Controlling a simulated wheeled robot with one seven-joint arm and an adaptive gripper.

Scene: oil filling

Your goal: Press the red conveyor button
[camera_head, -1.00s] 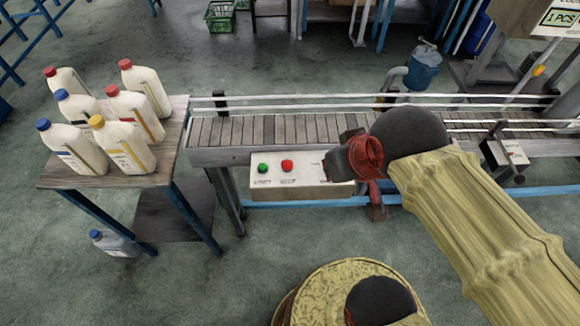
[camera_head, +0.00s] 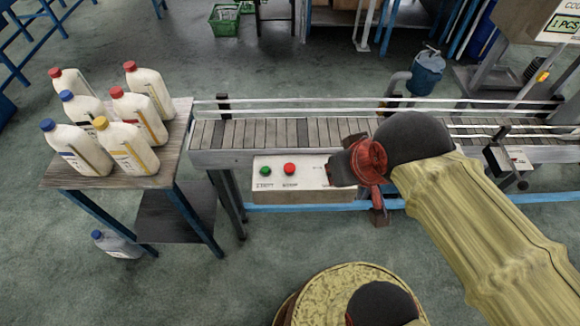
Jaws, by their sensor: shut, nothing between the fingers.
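The red button (camera_head: 289,168) sits on a white control box (camera_head: 308,186) fixed to the near side of the conveyor (camera_head: 262,133). A green button (camera_head: 265,170) is just left of it on the same panel. My gripper (camera_head: 345,170) is to the right of the red button, at the right end of the box, and covers part of the panel there. It is shut and empty, and apart from the button in the picture. How far it stands in front of the panel I cannot tell.
A table (camera_head: 62,176) at left holds several white bottles with coloured caps. Railings (camera_head: 300,110) run along the conveyor. A blue bucket (camera_head: 426,72) stands behind it.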

